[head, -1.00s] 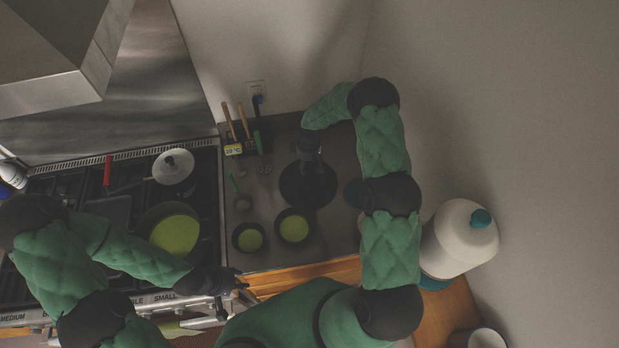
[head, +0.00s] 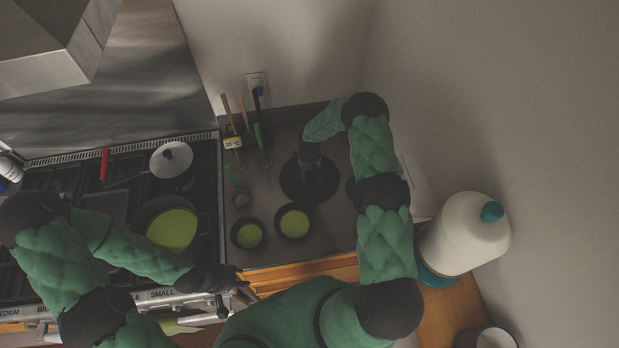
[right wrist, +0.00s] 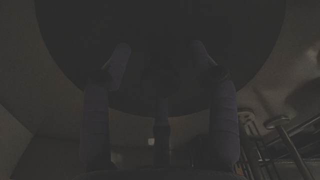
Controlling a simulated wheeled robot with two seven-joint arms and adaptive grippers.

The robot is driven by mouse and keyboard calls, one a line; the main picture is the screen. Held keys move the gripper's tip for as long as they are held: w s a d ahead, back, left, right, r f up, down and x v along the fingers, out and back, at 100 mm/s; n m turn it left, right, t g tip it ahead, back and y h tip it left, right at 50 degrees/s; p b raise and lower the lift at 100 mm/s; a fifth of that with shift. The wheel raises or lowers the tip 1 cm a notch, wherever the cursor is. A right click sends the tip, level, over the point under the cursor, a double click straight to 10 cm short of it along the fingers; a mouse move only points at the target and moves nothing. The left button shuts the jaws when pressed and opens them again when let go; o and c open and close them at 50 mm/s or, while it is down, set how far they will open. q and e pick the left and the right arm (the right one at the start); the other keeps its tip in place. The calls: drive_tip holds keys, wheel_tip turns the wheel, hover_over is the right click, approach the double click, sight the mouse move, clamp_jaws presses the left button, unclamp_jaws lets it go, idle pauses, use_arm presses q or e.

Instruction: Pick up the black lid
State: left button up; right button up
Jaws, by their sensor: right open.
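Utensils (head: 240,115) stand at the back wall. A white bottle-shaped container (head: 465,235) stands at right.

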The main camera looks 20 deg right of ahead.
drive_tip(key=shift+c, duration=0.3)
drive_tip(key=shift+r, duration=0.1)
clamp_jaws()
